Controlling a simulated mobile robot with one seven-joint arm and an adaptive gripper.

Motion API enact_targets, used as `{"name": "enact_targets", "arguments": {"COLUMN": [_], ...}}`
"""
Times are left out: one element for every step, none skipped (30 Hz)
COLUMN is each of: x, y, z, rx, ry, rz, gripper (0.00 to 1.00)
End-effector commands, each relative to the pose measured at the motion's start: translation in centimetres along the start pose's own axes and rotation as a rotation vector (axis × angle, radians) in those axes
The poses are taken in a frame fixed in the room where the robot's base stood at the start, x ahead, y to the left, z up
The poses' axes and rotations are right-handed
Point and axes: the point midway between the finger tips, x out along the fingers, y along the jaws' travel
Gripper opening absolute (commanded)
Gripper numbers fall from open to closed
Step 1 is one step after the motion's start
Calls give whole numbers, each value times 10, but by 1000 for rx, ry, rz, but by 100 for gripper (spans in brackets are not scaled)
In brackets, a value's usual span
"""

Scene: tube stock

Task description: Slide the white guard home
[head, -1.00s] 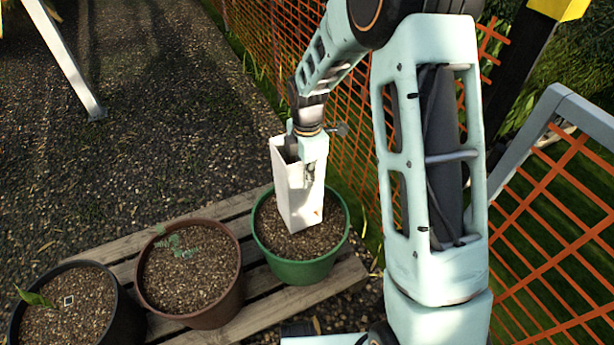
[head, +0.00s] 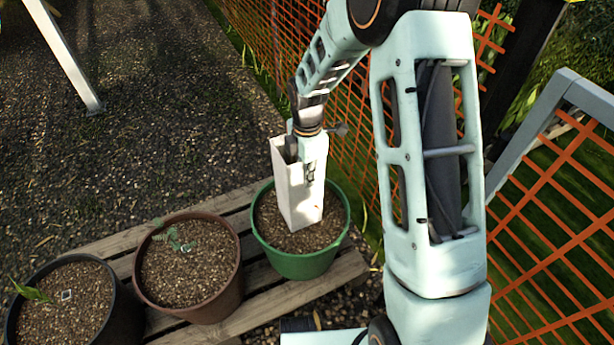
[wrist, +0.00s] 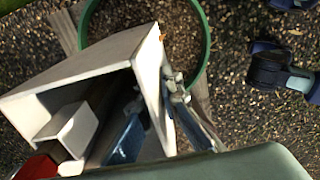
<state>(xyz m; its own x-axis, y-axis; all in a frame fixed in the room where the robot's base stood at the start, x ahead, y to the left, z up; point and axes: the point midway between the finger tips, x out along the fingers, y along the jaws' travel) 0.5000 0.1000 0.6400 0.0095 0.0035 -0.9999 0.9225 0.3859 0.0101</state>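The white guard (head: 298,200) is a tall, open-topped square tube standing nearly upright inside the green pot (head: 297,266). Its lower end appears to be at the soil, but I cannot tell whether it touches. My gripper (head: 308,165) is at the guard's top, shut on its wall. In the wrist view, the guard (wrist: 100,60) opens toward the camera, and my gripper (wrist: 156,92) has one finger inside the wall and one outside. A pale square-ended piece (wrist: 72,130) shows within the opening. The guard hides whatever is deeper inside.
A brown pot (head: 188,300) and a black pot (head: 122,318), each with a small seedling, stand to the left on a slatted wooden pallet (head: 347,268). Orange mesh fencing (head: 560,215) runs close on the right. Gravel ground is open at the upper left.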

Motion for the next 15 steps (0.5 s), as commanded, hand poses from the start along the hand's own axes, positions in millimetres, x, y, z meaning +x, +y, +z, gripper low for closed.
{"name": "enact_targets", "arguments": {"x": [0,0,0,0,0,0,0,0,0,0,0,0,-1,-2,-4], "y": [0,0,0,0,0,0,0,0,0,0,0,0,0,0,0], "z": [0,0,0,0,0,0,0,0,0,0,0,0,0,0,0], "rx": [0,0,0,0,0,0,0,0,0,0,0,0,0,0,0], "ry": [0,0,0,0,0,0,0,0,0,0,0,0,0,0,0], "rz": [0,0,0,0,0,0,0,0,0,0,0,0,0,1,1], "gripper": [12,15,20,23,25,25,25,25,25,25,25,25,25,25,25]}}
